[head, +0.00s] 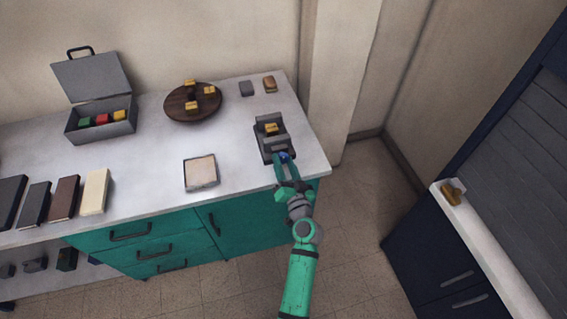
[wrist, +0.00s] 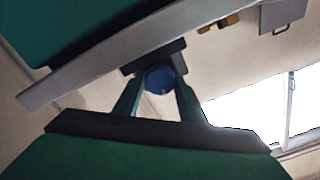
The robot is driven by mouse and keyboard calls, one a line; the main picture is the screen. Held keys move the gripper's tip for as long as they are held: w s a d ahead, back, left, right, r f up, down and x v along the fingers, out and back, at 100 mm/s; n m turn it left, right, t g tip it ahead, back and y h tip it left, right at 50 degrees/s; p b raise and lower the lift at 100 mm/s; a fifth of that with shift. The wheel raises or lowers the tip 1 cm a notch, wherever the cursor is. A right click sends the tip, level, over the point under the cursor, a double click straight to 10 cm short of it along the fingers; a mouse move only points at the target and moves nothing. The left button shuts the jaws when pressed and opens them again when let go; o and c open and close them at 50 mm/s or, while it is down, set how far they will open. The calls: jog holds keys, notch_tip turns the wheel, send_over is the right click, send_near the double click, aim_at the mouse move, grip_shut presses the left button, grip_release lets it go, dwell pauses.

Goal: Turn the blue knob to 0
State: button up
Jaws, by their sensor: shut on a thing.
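The blue knob (wrist: 160,80) sits on the front of a dark device in the wrist view, between my two fingers. In the head view only a small bit of the blue knob (head: 284,155) shows at the front of the grey device (head: 262,146), near the counter's right front edge. My gripper (head: 284,164) reaches it from the front and is shut on the knob; its fingers (wrist: 159,92) flank the knob in the wrist view. A dark mark shows low on the knob's face, but no scale or number can be read.
The white counter (head: 150,165) holds a round wooden board (head: 175,112) with yellow blocks, a shallow tray (head: 201,187), an open grey case (head: 75,130) and several books. Two small blocks lie behind the device. A wall pillar (head: 335,80) stands close on the right.

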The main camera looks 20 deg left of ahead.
jog(key=shift+f, duration=0.1)
jog(key=o, duration=1.1)
jog(key=shift+c, duration=0.2)
jog(key=shift+s, duration=0.1)
jog(key=v, duration=1)
jog(key=shift+s+d, duration=0.25)
jog(key=shift+s, duration=0.05)
